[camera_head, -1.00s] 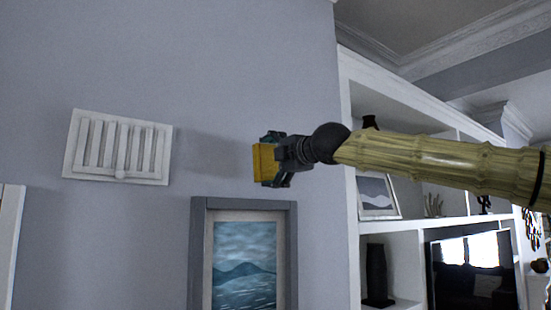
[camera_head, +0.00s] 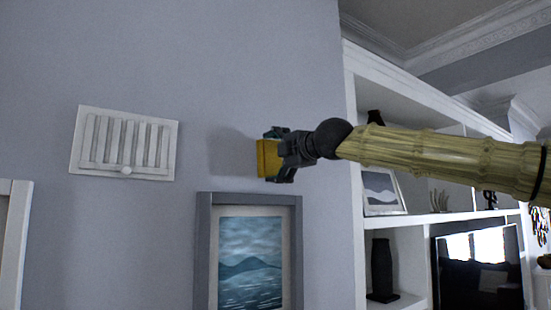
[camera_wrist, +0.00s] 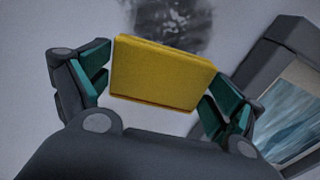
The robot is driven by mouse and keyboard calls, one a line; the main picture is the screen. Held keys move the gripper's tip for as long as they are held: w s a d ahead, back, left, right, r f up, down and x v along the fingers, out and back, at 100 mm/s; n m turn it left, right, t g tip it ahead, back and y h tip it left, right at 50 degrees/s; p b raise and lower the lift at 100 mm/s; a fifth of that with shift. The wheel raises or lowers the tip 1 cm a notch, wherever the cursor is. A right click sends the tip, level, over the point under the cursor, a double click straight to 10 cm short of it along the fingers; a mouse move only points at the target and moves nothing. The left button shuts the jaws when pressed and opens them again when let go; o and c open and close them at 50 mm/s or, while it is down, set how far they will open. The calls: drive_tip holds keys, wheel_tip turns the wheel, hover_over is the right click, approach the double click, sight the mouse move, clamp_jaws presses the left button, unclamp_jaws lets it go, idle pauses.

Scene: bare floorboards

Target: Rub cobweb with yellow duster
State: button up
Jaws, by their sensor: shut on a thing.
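The yellow duster (camera_head: 268,158) is a block-shaped pad held in my gripper (camera_head: 278,157), out in front of the grey wall. In the wrist view the duster (camera_wrist: 162,72) sits between the two teal-padded fingers of my gripper (camera_wrist: 160,78), which is shut on it. The cobweb (camera_wrist: 172,20) shows in the wrist view as a dark, smudgy patch on the wall just beyond the duster's top edge. Its lower part is hidden by the duster. I cannot make out the cobweb in the head view. Whether the duster touches the wall is unclear.
A white slatted vent (camera_head: 124,143) is on the wall to the left. A framed seascape (camera_head: 250,255) hangs below my gripper and shows at right in the wrist view (camera_wrist: 290,110). White shelves (camera_head: 395,235) with ornaments and a television (camera_head: 478,265) stand at right.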

drive_tip(key=shift+w+a, duration=0.35)
drive_tip(key=shift+w, duration=0.15)
idle(0.3)
drive_tip(key=shift+d, duration=0.1)
drive_tip(key=w+d, duration=0.4)
drive_tip(key=d, duration=0.2)
drive_tip(key=shift+w+d, duration=0.25)
idle(0.7)
drive_tip(key=shift+d, duration=0.1)
drive_tip(key=w+d, duration=0.2)
drive_tip(key=d, duration=0.1)
drive_tip(key=shift+w+r, duration=0.1)
drive_tip(key=shift+w, duration=0.05)
drive_tip(key=shift+r, duration=0.1)
